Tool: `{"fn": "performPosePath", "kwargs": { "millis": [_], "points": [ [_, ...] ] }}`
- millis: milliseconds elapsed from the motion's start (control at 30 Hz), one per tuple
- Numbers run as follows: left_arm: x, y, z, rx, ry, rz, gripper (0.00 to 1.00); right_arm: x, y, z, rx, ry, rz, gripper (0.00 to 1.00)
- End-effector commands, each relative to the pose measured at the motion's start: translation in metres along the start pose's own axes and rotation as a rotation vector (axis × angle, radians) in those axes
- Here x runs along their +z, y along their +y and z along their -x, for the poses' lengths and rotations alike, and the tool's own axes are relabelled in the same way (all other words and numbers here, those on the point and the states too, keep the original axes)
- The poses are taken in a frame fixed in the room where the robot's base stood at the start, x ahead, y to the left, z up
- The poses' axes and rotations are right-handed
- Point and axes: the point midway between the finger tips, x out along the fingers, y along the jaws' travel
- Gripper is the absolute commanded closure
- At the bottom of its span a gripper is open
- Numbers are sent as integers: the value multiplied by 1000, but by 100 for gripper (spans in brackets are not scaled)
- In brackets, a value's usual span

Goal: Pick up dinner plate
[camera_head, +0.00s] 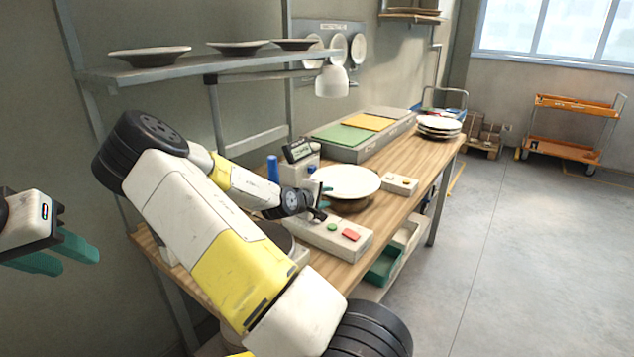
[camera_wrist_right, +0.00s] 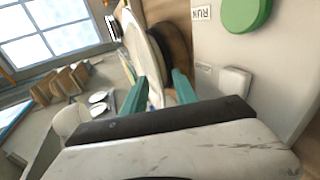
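A white dinner plate (camera_head: 348,181) lies on a dark round support (camera_head: 350,204) on the wooden bench. In the right wrist view the plate (camera_wrist_right: 143,52) appears edge-on, its near rim reaching between the teal fingertips. My right gripper (camera_head: 321,203) is at the plate's left side, partly hidden by its own wrist. Its fingers (camera_wrist_right: 157,94) are apart, one on each side of the rim, with visible space; contact cannot be made out. My left gripper (camera_head: 72,256) is at the far left, away from the bench, with its teal fingers apart and empty.
A control box with green and red buttons (camera_head: 333,239) sits close in front of the plate, and a smaller box (camera_head: 399,183) to its right. A lamp (camera_head: 331,82) hangs above. A plate stack (camera_head: 438,125) stands at the bench's far end. Shelf plates (camera_head: 150,56) are upper left.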

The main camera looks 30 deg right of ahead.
Motion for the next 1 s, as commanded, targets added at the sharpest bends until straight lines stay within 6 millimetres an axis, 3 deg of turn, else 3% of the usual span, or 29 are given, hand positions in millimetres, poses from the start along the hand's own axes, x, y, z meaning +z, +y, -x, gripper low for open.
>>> {"fn": "performPosePath", "kwargs": {
  "millis": [300, 567, 767, 1000],
  "points": [
    [0, 0, 0, 0, 0, 0, 64, 1, 2, -43, 0, -1, 0, 66],
    [0, 0, 0, 0, 0, 0, 64, 0, 2, -46, 0, 0, 1, 66],
    [0, 0, 0, 0, 0, 0, 64, 0, 2, -46, 0, 0, 1, 100],
    [0, 0, 0, 0, 0, 0, 64, 0, 2, -46, 0, 0, 1, 100]
  ]
}}
